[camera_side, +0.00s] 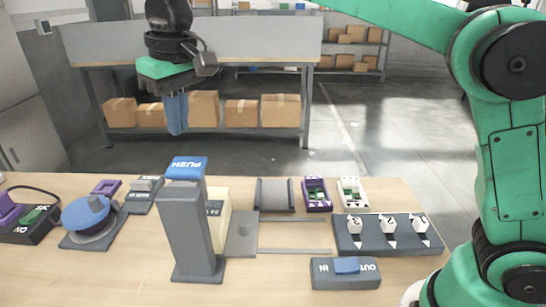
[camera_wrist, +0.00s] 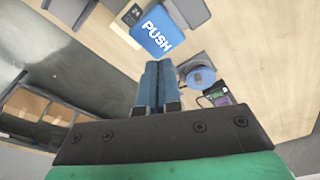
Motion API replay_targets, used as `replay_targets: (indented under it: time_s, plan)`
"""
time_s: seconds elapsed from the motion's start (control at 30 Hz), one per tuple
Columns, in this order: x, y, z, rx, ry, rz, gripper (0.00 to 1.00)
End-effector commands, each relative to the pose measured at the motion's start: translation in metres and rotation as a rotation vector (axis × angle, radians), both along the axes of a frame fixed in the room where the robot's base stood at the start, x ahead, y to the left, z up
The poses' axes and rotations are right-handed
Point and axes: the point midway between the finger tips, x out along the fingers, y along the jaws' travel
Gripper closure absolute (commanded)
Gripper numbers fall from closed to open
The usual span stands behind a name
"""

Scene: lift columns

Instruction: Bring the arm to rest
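My gripper (camera_side: 176,130) hangs high above the far left part of the table in the side view, its blue fingers pointing down. In the wrist view the two blue fingers of my gripper (camera_wrist: 158,66) lie side by side against each other, with nothing seen between them. The gripper is shut, empty and clear of everything on the table. The blue PUSH button (camera_side: 187,167) tops a grey column below and slightly right of the fingers; it also shows in the wrist view (camera_wrist: 156,32).
The wooden table (camera_side: 130,270) carries a round blue knob (camera_side: 86,212), an IN/OUT slider box (camera_side: 346,273), a three-switch panel (camera_side: 388,234) and a purple-and-black device (camera_side: 25,220). A workbench with cardboard boxes (camera_side: 203,107) stands behind. Air around the gripper is free.

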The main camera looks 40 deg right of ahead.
Motion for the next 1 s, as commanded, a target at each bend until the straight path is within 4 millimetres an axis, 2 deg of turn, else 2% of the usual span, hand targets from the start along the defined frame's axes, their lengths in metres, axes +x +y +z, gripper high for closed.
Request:
replay_targets:
  time_s: [0.27,0.37,0.47,0.57,0.7,0.83,1.0]
  plan:
    - [-0.002,-0.007,0.000,0.006,-0.015,-0.010,1.00]
    - [-0.008,-0.024,0.000,0.020,-0.053,-0.035,1.00]
    - [-0.020,-0.049,-0.005,0.037,-0.114,-0.071,1.00]
    - [-0.039,-0.076,-0.017,0.053,-0.187,-0.112,1.00]
    - [-0.068,-0.108,-0.044,0.065,-0.289,-0.168,1.00]
    - [-0.095,-0.131,-0.072,0.066,-0.375,-0.212,1.00]
    - [-0.116,-0.146,-0.101,0.063,-0.447,-0.248,1.00]
